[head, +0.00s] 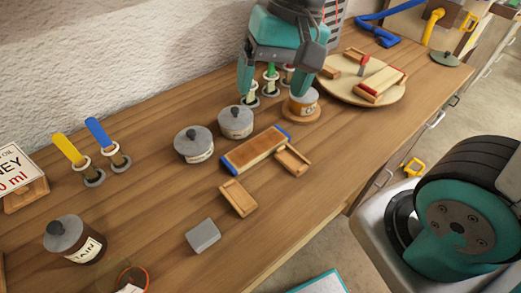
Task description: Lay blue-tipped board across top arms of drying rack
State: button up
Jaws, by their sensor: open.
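The blue-tipped board (254,149) lies on the wooden bench, slanting up to the right, with a blue strip at each end. Two small wooden pieces, one at the left (239,198) and one at the right (292,160), lie close along its near side; I cannot tell whether they touch it. My gripper (274,91) is open, fingers pointing down, above and behind the board, near a jar and ring holders. I see nothing between its fingers. A grey slatted object (334,22) stands behind my gripper, partly hidden; I cannot tell whether it is the drying rack.
Grey-lidded pots (194,145) stand left of the board. A small jar (303,104) stands beside my right finger. A round wooden board (347,92) carries a red-tipped board (380,84). A grey block (203,236) lies in front. The bench's right front is clear.

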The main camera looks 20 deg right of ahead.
jog(key=w+d+f+m+h+b, duration=0.1)
jog(key=w+d+f+m+b, duration=0.15)
jog(key=w+f+m, duration=0.35)
jog(key=w+d+f+m+h+b, duration=0.1)
jog(key=w+f+m+b, duration=0.2)
jog(key=w+f+m, duration=0.3)
jog(key=m, duration=0.1)
send_over(257, 147)
jog(key=f, duration=1.1)
jog(key=shift+w+d+f+p, duration=0.15)
jog(key=shift+w+d+p, duration=0.1)
jog(key=shift+p, duration=0.15)
jog(key=shift+s+a+f+p, duration=0.1)
jog(key=shift+f+p, duration=0.15)
jog(key=shift+f, duration=1.1)
jog(key=shift+s+a+f+p, duration=0.1)
jog(key=shift+f+p, duration=0.15)
jog(key=shift+f, duration=1.1)
jog(key=c, duration=0.8)
jog(key=shift+r+b, duration=0.3)
jog(key=shift+r, duration=9.7)
